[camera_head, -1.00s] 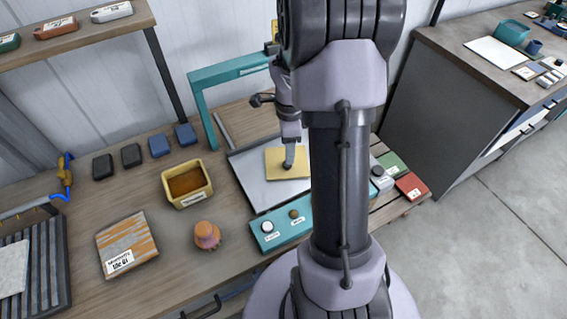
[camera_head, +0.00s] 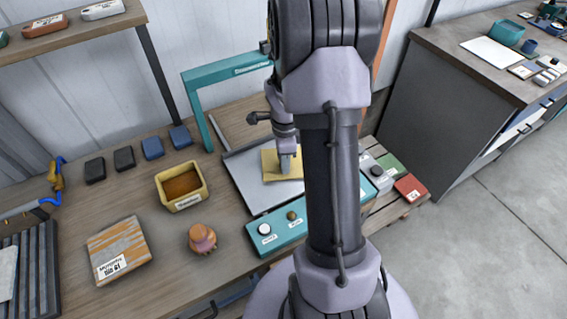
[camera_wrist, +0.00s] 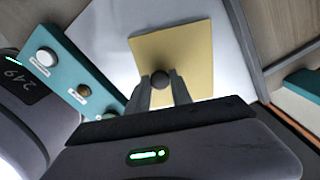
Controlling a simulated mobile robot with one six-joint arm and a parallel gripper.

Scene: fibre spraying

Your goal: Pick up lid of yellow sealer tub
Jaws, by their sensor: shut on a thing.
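The lid (camera_head: 274,172) is a flat yellow square with a dark round knob (camera_wrist: 160,79). It lies on or just above a pale plate (camera_head: 249,189) on the bench; I cannot tell if there is a gap. My gripper (camera_wrist: 161,88) is shut on the knob, one finger on each side of it. In the head view my gripper (camera_head: 286,160) comes down over the lid and hides part of it. The yellow sealer tub (camera_head: 183,203) stands open to the left of the plate, with brown contents.
A teal frame (camera_head: 192,100) rises behind the plate. Small dark blocks line the back.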

